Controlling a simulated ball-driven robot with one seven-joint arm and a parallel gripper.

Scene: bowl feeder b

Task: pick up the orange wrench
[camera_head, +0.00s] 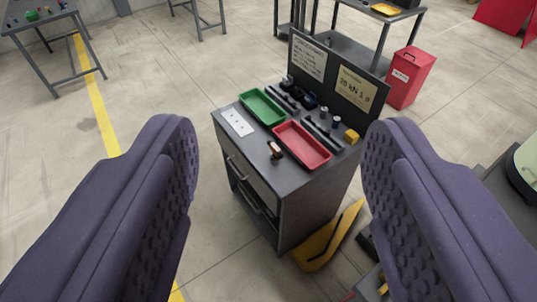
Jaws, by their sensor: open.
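My gripper (282,135) is open, its two purple padded fingers at the left and right of the view with nothing between them nearby. Between them, further off and below, stands a grey cabinet (292,187). A small orange-brown item (275,150) lies on its top, in front of a red tray (302,144). It is too small to tell whether it is the orange wrench. I make out no other clear wrench shape.
A green tray (262,107), white card (237,122) and dark sign panel (338,70) are on the cabinet. A yellow piece (318,250) lies on the floor beside it. A red bin (409,77) stands behind. Open floor lies left.

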